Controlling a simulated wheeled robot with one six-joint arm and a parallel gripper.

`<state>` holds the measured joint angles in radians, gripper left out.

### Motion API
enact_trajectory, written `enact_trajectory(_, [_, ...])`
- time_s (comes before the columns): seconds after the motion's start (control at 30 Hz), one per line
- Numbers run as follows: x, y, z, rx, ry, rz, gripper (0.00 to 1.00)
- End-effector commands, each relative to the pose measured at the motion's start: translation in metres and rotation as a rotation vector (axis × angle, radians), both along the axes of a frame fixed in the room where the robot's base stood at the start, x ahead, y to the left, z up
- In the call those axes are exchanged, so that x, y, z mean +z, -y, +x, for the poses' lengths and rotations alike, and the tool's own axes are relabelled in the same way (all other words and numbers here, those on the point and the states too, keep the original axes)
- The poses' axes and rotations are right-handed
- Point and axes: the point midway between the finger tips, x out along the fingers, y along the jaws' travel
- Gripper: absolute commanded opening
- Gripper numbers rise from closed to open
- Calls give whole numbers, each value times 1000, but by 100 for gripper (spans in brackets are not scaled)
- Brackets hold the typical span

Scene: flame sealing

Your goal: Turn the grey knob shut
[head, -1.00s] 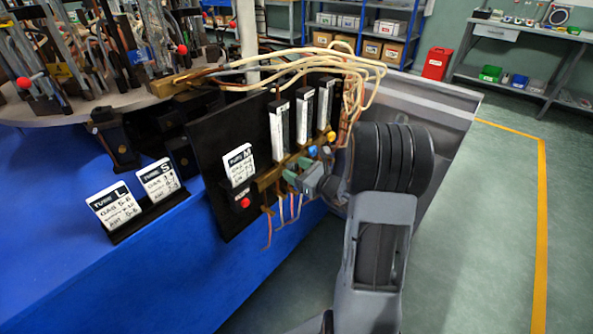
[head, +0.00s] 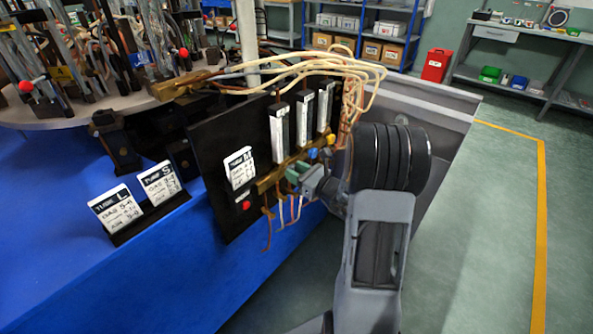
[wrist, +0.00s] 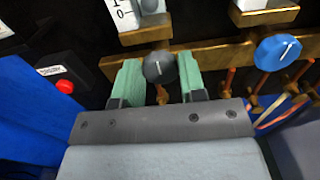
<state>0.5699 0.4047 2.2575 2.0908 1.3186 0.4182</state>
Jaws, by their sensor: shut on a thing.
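The grey knob (wrist: 159,67) sits on the brass manifold, below the leftmost flow tube in the wrist view. My gripper (wrist: 160,78) has its two green-padded fingers on either side of the knob, closed onto its sides. The knob's white pointer line is slanted and small. In the head view my gripper (head: 298,174) reaches the manifold from the right, and its fingers and wrist hide the grey knob there.
A blue knob (wrist: 278,52) is close on the right along the brass bar (wrist: 215,58). A red button (wrist: 65,87) is at the left. Thin hoses hang below the bar. Tube cards (head: 117,207) stand on the blue bench.

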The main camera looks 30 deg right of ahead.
Motion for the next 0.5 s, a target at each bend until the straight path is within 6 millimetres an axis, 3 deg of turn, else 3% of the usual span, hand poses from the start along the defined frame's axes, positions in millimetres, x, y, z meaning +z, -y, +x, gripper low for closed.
enact_trajectory(0.2, [0,0,0,0,-5,9,14])
enact_trajectory(0.23, [0,0,0,0,-5,9,39])
enact_trajectory(0.5, [0,0,0,0,-5,8,62])
